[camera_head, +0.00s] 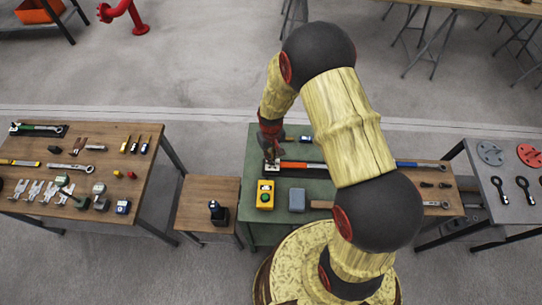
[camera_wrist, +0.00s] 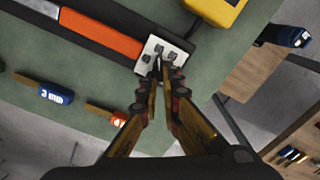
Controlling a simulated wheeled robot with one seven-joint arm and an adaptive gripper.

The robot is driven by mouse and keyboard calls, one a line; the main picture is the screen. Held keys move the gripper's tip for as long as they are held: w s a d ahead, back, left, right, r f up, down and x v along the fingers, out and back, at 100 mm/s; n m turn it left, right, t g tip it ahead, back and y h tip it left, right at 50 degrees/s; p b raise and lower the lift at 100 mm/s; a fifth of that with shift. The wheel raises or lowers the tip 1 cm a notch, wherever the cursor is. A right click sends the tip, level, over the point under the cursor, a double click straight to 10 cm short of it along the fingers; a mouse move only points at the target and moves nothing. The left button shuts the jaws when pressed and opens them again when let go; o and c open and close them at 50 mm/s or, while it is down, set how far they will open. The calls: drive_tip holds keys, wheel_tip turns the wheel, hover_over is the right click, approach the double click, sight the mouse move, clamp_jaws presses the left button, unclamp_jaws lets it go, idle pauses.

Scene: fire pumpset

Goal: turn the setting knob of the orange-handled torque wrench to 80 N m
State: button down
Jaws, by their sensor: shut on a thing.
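The orange-handled torque wrench (camera_head: 294,165) lies on a dark holder on the green-topped table. In the wrist view its orange handle (camera_wrist: 103,36) runs from upper left to a pale block (camera_wrist: 152,47) with small dark fittings at the handle's end. My gripper (camera_wrist: 160,78) is over this block, its fingers close together and shut at the setting-knob end. The knob itself is mostly hidden by the fingertips, and no scale reading is legible. In the head view my gripper (camera_head: 271,152) is at the wrench's left end.
A yellow device (camera_head: 265,195) and a grey-blue box (camera_head: 297,200) sit in front of the wrench. Blue (camera_wrist: 56,94) and orange-red (camera_wrist: 119,119) handled tools lie beside it. A wooden table (camera_head: 85,140) at left holds several tools. A blue-handled wrench (camera_head: 418,164) lies right.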

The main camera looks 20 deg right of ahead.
drive_tip(key=m, duration=0.5)
drive_tip(key=shift+d+m, duration=0.3)
drive_tip(key=shift+d, duration=0.05)
drive_tip(key=m, duration=0.5)
drive_tip(key=shift+s+d+m, duration=0.25)
drive_tip(key=shift+m, duration=0.45)
drive_tip(key=c, duration=2.1)
unclamp_jaws()
drive_tip(key=shift+o, duration=0.5)
wheel_tip(320, 180, up, 12)
